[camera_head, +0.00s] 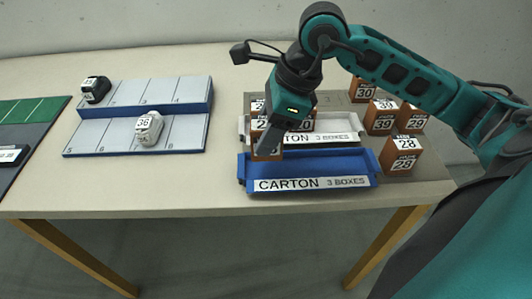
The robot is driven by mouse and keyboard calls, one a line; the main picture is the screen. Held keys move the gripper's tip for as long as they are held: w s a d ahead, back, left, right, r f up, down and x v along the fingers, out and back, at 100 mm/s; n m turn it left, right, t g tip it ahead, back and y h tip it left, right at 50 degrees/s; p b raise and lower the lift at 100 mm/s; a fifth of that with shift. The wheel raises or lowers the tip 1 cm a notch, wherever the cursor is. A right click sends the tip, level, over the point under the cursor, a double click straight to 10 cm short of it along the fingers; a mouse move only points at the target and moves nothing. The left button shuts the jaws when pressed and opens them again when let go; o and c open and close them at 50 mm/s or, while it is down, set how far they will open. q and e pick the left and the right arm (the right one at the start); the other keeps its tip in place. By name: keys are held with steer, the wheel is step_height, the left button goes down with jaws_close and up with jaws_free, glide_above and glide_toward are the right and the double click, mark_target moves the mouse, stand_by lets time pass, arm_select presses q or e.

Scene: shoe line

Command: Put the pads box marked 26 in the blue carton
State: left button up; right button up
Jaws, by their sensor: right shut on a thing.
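The blue carton (308,185), labelled "CARTON 3 BOXES", stands near the table's front edge. My right gripper (268,143) is shut on a brown box (257,139) with white labels. The box is held upright at the left end of the blue carton, over or just inside it. A finger covers much of its label; only a first digit 2 shows, so I cannot read the full number. Whether it touches the carton's floor cannot be told. My left gripper is not in view.
A white carton (345,139) stands right behind the blue one, with boxes partly hidden by my gripper. Several numbered brown boxes, including one marked 28 (401,160), stand at right. A blue-edged rack (180,150) with two shoes is at left.

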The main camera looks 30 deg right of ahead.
step_height(320, 180, down, 2)
steer(key=shift+f, duration=0.2)
steer(key=shift+f+b, duration=0.3)
steer(key=shift+f, duration=1.25)
steer(key=shift+f, duration=0.2)
steer(key=o, duration=1.1)
steer(key=shift+r, duration=0.1)
steer(key=shift+r, duration=0.1)
steer(key=shift+d+r, duration=0.1)
steer(key=shift+r, duration=0.2)
steer(key=p+v, duration=0.1)
steer(key=v, duration=1)
steer(key=shift+r, duration=0.2)
